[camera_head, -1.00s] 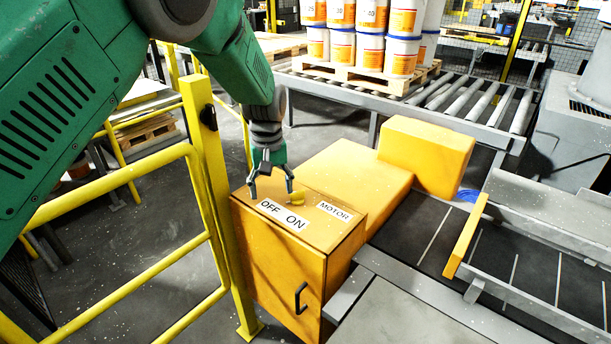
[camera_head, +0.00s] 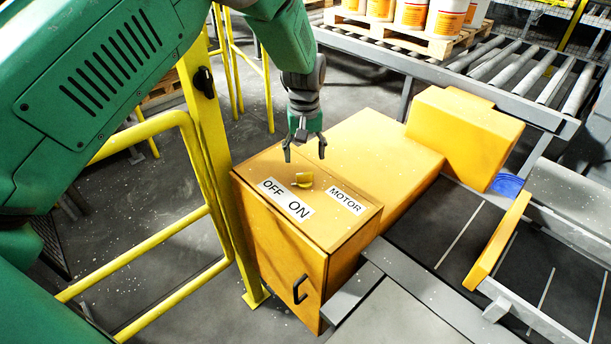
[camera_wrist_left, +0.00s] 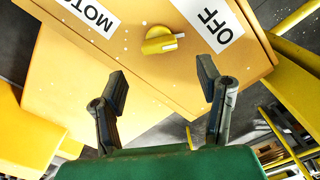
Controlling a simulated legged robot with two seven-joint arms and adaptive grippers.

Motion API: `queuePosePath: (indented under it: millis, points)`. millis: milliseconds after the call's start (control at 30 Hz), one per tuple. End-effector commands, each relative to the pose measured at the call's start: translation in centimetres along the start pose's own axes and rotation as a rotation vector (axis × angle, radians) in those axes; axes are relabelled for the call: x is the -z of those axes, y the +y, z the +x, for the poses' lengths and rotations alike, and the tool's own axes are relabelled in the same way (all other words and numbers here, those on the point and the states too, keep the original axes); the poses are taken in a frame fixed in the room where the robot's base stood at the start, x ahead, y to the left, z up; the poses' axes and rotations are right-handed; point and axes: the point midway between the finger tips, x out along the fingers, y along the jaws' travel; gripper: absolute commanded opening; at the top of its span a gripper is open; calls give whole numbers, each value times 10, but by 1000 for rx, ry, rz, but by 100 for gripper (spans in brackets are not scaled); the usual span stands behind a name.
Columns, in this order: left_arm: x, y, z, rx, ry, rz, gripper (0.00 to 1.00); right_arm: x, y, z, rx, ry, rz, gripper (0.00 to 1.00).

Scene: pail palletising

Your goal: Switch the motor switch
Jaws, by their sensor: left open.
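The yellow motor switch (camera_head: 303,180) is a small knob on top of the yellow cabinet (camera_head: 262,228), behind the OFF/ON label (camera_head: 286,198) and left of the MOTOR label (camera_head: 346,200). My left gripper (camera_head: 304,152) is open and empty above the cabinet top, just beyond the switch in the head view. In the left wrist view the switch (camera_wrist_left: 162,40) lies ahead of the two spread fingers, apart from them. Its pale pointer faces the OFF label (camera_wrist_left: 211,20). My right gripper is not in view.
A yellow guard rail with a post (camera_head: 205,130) stands close left of the cabinet. A yellow housing (camera_head: 463,135) and a dark conveyor (camera_head: 440,232) lie to the right. A roller conveyor (camera_head: 440,70) carries a pallet of pails (camera_head: 411,14) behind.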

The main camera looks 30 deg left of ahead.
Motion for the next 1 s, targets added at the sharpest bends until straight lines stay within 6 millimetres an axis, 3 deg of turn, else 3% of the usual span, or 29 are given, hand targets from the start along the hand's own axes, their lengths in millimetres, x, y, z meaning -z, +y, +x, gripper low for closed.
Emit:
queuePosePath:
  millis: [33,100,333,500,833,967,1000]
  points:
    - [0,0,18,0,1,0,60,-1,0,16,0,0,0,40]
    - [-1,-1,30,0,0,0,60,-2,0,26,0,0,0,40]
    - [-2,-2,59,-1,2,0,60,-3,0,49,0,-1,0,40]
    - [-1,0,69,-2,2,0,60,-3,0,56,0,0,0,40]
    - [-1,-1,69,-2,2,0,60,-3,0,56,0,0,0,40]
    - [-1,-1,69,-2,2,0,15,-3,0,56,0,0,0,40]
    - [-1,-1,69,-2,2,0,11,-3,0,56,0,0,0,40]
